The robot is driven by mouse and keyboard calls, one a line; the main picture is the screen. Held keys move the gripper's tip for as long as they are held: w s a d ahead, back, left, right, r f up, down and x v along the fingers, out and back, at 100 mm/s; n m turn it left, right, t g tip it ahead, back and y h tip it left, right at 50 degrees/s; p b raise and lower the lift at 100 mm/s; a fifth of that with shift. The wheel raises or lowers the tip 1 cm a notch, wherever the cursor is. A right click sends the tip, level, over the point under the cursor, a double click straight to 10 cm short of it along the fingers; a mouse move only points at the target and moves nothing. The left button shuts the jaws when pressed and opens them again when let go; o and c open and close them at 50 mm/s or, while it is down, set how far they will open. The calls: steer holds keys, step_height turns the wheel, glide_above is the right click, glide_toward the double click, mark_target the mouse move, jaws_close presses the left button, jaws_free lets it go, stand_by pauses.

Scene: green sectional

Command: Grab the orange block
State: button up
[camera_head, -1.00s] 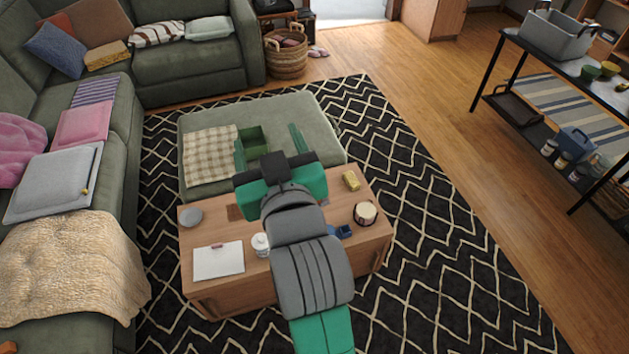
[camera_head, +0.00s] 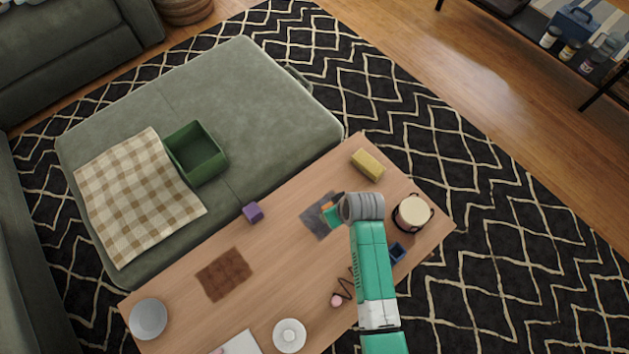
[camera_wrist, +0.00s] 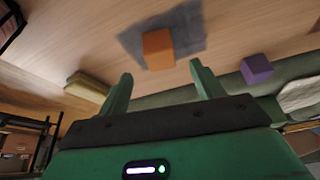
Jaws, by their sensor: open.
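The orange block (camera_wrist: 158,49) lies on a grey mat (camera_wrist: 190,33) on the wooden table. In the wrist view it is ahead of my gripper (camera_wrist: 158,82), roughly between the lines of the two green fingers and apart from them. In the head view only a small part of the orange block (camera_head: 326,207) shows beside my arm, on the grey mat (camera_head: 316,223). My gripper is open and empty; my arm mostly hides it in the head view.
A purple cube (camera_head: 253,212), a yellow block (camera_head: 367,165), a lidded pot (camera_head: 412,212), a small blue object (camera_head: 397,251), a brown mat (camera_head: 224,274) and a grey bowl (camera_head: 148,319) are on the table. A green box (camera_head: 195,153) and checked cloth (camera_head: 137,196) lie on the ottoman behind.

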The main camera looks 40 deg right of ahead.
steer(key=shift+s+f+b, duration=0.2)
steer(key=shift+f+b, duration=0.15)
steer(key=shift+f, duration=0.2)
steer(key=shift+s+f+b, duration=0.15)
steer(key=shift+f+b, duration=0.15)
steer(key=shift+f, duration=0.2)
steer(key=shift+w+f, duration=0.3)
steer(key=shift+w, duration=0.15)
steer(key=b+x, duration=0.4)
steer(key=x, duration=0.1)
steer(key=shift+w+d+r, duration=0.1)
steer(key=shift+w+r, duration=0.1)
steer(key=shift+w, duration=0.05)
steer(key=shift+r, duration=0.1)
steer(key=c, duration=1.1)
